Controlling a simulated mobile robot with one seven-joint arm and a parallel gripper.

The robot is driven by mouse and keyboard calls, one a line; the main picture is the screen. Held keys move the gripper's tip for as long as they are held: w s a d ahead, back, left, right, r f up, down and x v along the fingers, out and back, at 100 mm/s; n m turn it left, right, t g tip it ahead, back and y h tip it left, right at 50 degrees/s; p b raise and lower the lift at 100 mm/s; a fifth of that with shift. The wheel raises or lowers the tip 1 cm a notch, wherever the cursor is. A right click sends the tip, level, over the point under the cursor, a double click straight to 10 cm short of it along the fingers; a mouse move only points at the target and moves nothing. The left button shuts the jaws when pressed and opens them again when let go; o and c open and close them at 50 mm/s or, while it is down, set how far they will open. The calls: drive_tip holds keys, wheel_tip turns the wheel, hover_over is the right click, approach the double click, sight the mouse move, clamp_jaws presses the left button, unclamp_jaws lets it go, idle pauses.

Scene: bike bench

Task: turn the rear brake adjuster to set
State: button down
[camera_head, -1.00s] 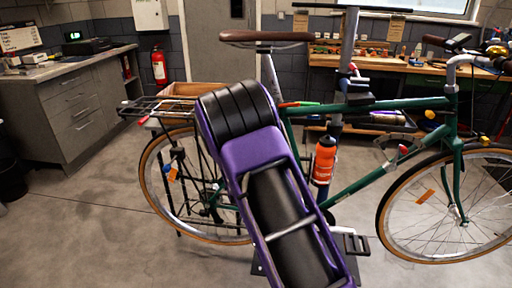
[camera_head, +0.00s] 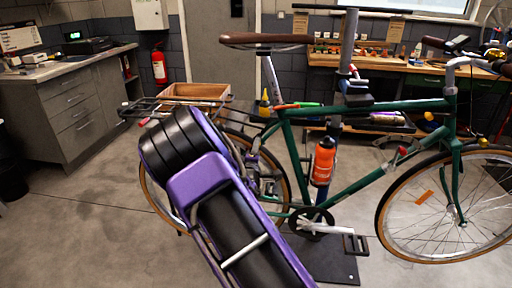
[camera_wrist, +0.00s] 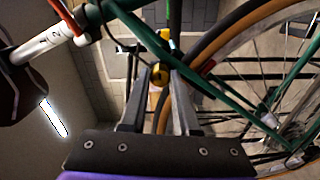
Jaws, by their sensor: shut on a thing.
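My gripper (camera_wrist: 160,84) shows in the wrist view, its two grey fingers closed on a small yellow part that I take to be the rear brake adjuster (camera_wrist: 160,73). How far the adjuster is turned cannot be told. The green bicycle frame (camera_wrist: 205,88) and a tyre (camera_wrist: 235,30) lie just beyond the fingers. In the head view the green bike (camera_head: 390,106) is held at a stand, and my arm covers much of its rear wheel (camera_head: 152,195).
The bike's rear rack (camera_head: 150,104) and brown saddle (camera_head: 266,39) are close to my arm. An orange bottle (camera_head: 323,162) sits on the frame. Grey drawers (camera_head: 80,112) stand left; the floor between is clear.

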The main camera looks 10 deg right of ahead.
drive_tip(key=shift+n, duration=1.1)
drive_tip(key=c, duration=0.6)
unclamp_jaws()
drive_tip(key=shift+c, duration=0.2)
drive_tip(key=p+v, duration=0.1)
drive_tip(key=v, duration=1.6)
drive_tip(key=shift+s+p, duration=0.2)
drive_tip(key=shift+p, duration=0.15)
drive_tip(key=shift+a+r, duration=0.1)
